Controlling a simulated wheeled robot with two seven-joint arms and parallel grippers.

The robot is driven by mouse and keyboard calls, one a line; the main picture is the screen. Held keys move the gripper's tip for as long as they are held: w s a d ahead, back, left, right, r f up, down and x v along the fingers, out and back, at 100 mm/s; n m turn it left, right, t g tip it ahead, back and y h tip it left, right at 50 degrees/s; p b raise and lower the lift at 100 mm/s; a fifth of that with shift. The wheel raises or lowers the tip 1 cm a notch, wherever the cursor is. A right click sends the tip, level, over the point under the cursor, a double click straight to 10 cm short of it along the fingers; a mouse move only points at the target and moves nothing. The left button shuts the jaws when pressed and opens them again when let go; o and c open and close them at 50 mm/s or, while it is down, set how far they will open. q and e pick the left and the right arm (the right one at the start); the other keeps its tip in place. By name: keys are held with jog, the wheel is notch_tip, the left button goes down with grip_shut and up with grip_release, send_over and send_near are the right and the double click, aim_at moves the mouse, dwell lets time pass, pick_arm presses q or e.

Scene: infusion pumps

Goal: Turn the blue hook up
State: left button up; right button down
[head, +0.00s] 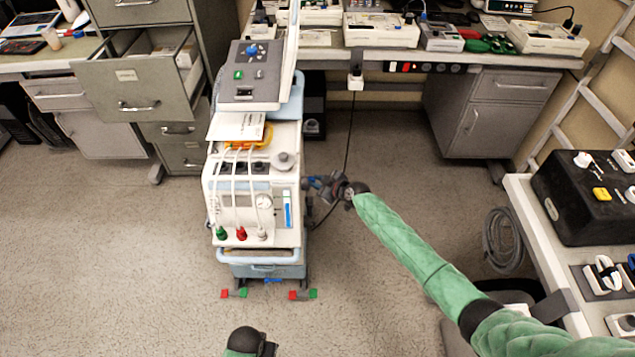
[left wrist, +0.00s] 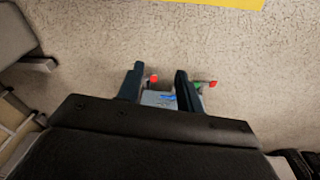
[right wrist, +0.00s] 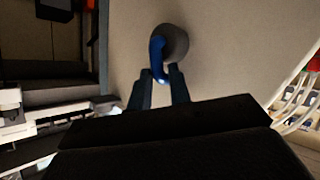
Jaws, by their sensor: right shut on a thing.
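The blue hook (right wrist: 158,58) curves down from a round grey mount (right wrist: 175,43) on a pale panel in the right wrist view. My right gripper (right wrist: 160,90) is shut on the hook's lower end, which lies between its fingertips. In the head view my right gripper (head: 312,184) is at the right side of the white pump cart (head: 275,215); the hook cannot be made out there. My left gripper (left wrist: 158,85) is open and empty, above the floor with the cart's base beyond it.
Red and green pedals (head: 303,294) stick out at the cart's foot. An open drawer (head: 140,80) is at the upper left. A bench with a black box (head: 590,200) is at the right. The floor left and right of the cart is mostly clear.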

pick_arm(q)
jog(key=r, duration=0.1)
jog(key=r+b, duration=0.1)
jog(key=r, duration=0.3)
jog(key=shift+w+d, duration=0.2)
jog(key=shift+w, duration=0.15)
pick_arm(e)
jog(key=w+m+g, duration=0.1)
jog(key=w+r+m+g, duration=0.1)
jog(key=g, duration=0.1)
jog(key=shift+h, duration=0.4)
jog(key=c, duration=1.4)
grip_release()
jog(key=shift+w, duration=0.1)
pick_arm(q)
jog(key=shift+w, duration=0.1)
